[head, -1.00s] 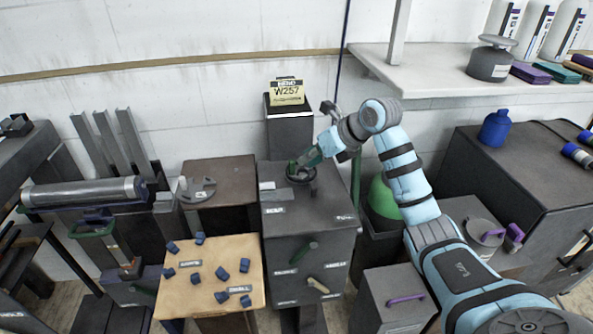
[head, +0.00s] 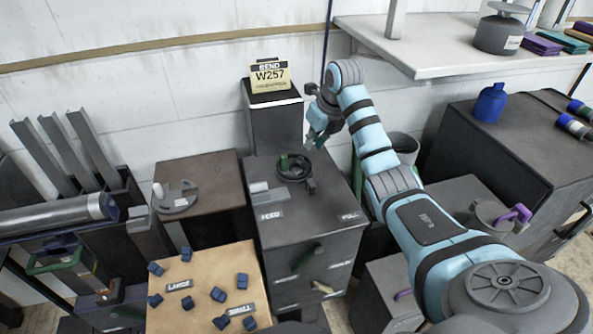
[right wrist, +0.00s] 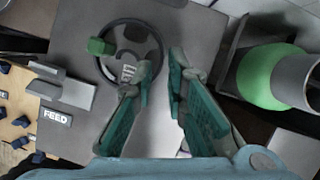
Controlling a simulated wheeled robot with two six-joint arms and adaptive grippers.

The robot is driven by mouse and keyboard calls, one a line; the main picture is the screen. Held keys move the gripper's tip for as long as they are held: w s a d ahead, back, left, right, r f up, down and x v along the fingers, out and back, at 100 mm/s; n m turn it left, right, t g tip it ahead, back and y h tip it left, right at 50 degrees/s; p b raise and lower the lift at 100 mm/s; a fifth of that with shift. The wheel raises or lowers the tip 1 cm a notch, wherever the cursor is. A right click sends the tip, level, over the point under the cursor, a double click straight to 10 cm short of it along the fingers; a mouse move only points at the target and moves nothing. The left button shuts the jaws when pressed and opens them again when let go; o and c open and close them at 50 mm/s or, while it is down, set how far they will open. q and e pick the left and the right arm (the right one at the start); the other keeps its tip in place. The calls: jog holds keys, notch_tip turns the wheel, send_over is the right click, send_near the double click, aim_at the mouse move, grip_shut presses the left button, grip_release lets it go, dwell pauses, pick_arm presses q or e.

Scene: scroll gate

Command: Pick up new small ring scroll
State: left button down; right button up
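My right gripper (head: 314,142) hangs above and to the right of a dark ring (head: 292,168) on top of the grey machine box (head: 310,222). In the right wrist view its two teal fingers (right wrist: 163,68) are apart with nothing between them. The dark ring (right wrist: 102,67) lies beside the left finger, with a green block (right wrist: 100,47) at its edge. I cannot tell whether this ring is the small ring scroll. My left gripper is not in view.
A tan board (head: 205,268) with LARGE and SMALL labels holds several blue pieces (head: 218,295). A W257 sign (head: 270,76) stands on a post behind the machine. A green rounded object (right wrist: 262,77) stands right of the machine. A shelf (head: 430,48) overhangs at the back right.

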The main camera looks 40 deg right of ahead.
aim_at(307, 159)
jog(key=x, duration=0.4)
jog(key=b+x, duration=0.1)
jog(key=x, duration=0.1)
jog(key=shift+s+f, duration=0.3)
jog(key=shift+f, duration=0.1)
grip_shut()
jog(key=shift+r, duration=0.1)
